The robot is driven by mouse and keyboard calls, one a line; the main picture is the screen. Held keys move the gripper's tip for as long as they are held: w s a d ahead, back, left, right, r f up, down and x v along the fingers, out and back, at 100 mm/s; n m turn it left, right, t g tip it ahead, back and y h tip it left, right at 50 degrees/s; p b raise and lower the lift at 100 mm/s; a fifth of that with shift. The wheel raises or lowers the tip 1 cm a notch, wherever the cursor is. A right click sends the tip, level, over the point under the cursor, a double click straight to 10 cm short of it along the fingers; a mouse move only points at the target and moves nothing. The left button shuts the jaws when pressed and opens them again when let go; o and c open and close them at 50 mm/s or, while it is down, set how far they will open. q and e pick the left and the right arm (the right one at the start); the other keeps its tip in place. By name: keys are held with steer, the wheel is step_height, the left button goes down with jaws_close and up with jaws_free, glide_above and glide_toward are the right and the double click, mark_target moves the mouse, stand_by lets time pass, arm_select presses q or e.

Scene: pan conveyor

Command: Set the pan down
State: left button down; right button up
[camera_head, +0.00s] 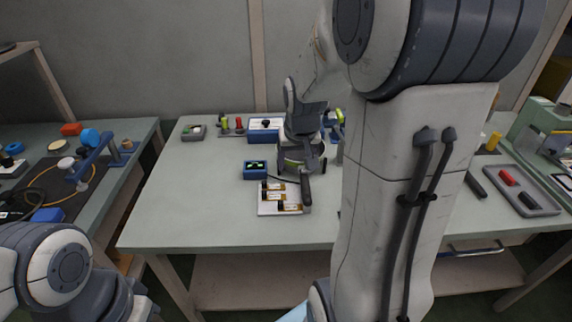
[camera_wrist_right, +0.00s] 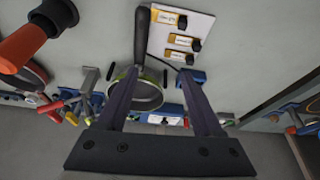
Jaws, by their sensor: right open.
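A dark pan with a green rim (camera_head: 290,168) is at the middle of the table, its dark handle (camera_head: 306,190) pointing toward me. It also shows in the right wrist view (camera_wrist_right: 150,97), with the handle running up to a white board. My right gripper (camera_wrist_right: 158,74) is open, its two fingers apart with part of the pan showing between them. I cannot tell whether the fingers touch the pan. In the head view, my right arm and gripper hide part of the pan. My left arm shows at lower left, but its gripper is out of view.
A white board (camera_head: 265,209) with several labelled cylinders lies just in front of the pan. A blue device with a lit display (camera_head: 255,170) stands left of it. A blue box (camera_head: 264,135) is behind. A grey tray (camera_head: 540,204) lies at right. The table's left part is clear.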

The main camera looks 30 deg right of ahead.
mark_target(305, 178)
steer(key=shift+m, duration=0.5)
steer(key=d, duration=0.1)
steer(key=d+f, duration=0.1)
steer(key=d, duration=0.2)
steer(key=shift+s+f+b, duration=0.15)
steer(key=shift+f+b, duration=0.15)
steer(key=shift+f, duration=0.1)
steer(key=f, duration=0.2)
steer(key=w+f, duration=0.1)
steer(key=shift+d+f+h, duration=0.15)
steer(key=shift+d+h, duration=0.15)
steer(key=shift+d, duration=0.1)
steer(key=shift+x, duration=3.15)
steer(key=shift+w, duration=0.2)
jaws_close()
